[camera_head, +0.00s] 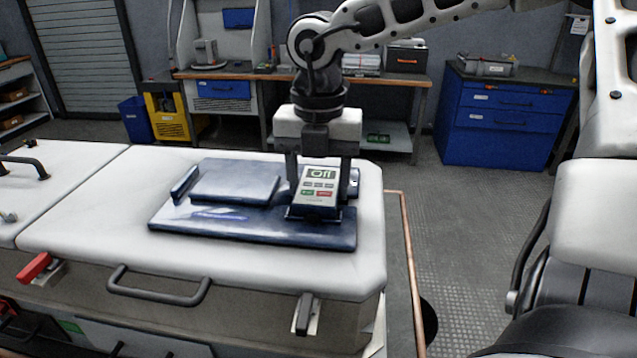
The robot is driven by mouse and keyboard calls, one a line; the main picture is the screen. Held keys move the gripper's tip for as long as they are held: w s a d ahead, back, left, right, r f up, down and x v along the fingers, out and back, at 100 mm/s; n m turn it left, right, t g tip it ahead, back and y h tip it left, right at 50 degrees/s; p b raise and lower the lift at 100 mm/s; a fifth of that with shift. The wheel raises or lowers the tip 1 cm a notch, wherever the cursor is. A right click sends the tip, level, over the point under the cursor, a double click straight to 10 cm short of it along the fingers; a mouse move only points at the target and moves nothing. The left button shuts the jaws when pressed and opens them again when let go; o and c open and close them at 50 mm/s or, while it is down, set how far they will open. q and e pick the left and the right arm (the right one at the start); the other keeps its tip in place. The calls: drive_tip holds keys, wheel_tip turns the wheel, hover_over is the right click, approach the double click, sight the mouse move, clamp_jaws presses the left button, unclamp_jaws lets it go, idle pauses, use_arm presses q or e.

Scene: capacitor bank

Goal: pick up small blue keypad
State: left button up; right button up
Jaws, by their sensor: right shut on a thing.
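The small keypad (319,188) has a pale face with a screen reading "Off" and green and red buttons; its base is dark blue. It stands tilted at the right end of a dark blue plate (250,226) on the white cabinet top. My right gripper (318,172) points down over it, with its fingers at the keypad's sides, shut on it. Whether the keypad's base is clear of the plate cannot be told. My left gripper is not in view.
A flat blue-grey block (235,184) sits on the plate left of the keypad. The white cabinet top (100,210) is clear around the plate. A black handle (158,296) and a red latch (34,267) are on its front. A blue drawer cabinet (503,118) and a workbench stand behind.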

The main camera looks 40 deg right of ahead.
sight(318, 184)
drive_tip(key=shift+r, duration=0.15)
drive_tip(key=shift+r+p, duration=0.4)
drive_tip(key=shift+p, duration=0.35)
wheel_tip(318, 184, up, 3)
drive_tip(key=shift+f+b, duration=0.1)
drive_tip(key=shift+b, duration=0.25)
drive_tip(key=w+a+r+b, duration=0.1)
drive_tip(key=w+a+r, duration=0.3)
drive_tip(key=a+r, duration=0.5)
drive_tip(key=a, duration=0.4)
drive_tip(key=shift+w+a+r, duration=0.15)
drive_tip(key=shift+r, duration=0.15)
